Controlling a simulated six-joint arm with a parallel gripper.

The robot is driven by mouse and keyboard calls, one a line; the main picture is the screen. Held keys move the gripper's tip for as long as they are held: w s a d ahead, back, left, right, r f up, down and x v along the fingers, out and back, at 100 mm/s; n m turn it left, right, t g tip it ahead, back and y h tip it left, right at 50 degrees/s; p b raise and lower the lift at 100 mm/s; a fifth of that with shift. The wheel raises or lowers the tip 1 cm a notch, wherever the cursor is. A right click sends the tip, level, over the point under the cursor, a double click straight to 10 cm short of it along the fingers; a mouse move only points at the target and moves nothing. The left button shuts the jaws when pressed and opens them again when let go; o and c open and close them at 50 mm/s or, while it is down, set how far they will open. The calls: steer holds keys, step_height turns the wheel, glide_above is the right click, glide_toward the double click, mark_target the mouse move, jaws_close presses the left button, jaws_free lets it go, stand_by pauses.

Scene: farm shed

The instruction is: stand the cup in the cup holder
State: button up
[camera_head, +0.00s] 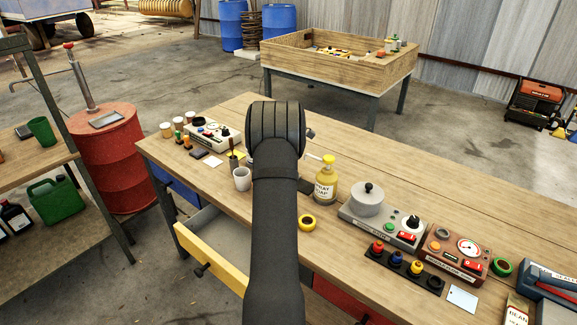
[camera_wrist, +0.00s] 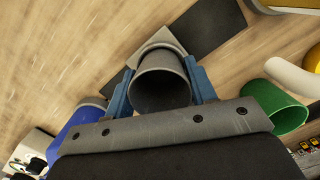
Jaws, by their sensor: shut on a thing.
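A grey cup (camera_wrist: 160,92) is between the blue fingers of my gripper (camera_wrist: 162,98) in the wrist view, which are shut on it. Its open mouth faces the camera. Behind the cup a pale grey angular piece (camera_wrist: 166,37) shows in part on a dark mat (camera_wrist: 208,24); I cannot tell whether it is the cup holder, or whether the cup touches it. In the head view my arm hides the gripper and the held cup.
A blue cylinder (camera_wrist: 85,117) and a green cup (camera_wrist: 275,104) flank my gripper closely. In the head view a pale cup (camera_head: 242,179), a yellow soap bottle (camera_head: 326,182) and a yellow tape roll (camera_head: 307,223) stand near my arm. A yellow drawer (camera_head: 212,259) is open.

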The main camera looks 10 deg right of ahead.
steer(key=o, duration=1.6)
steer(key=shift+c, duration=0.2)
step_height(320, 180, up, 8)
stand_by(0.3)
steer(key=shift+f, duration=3.95)
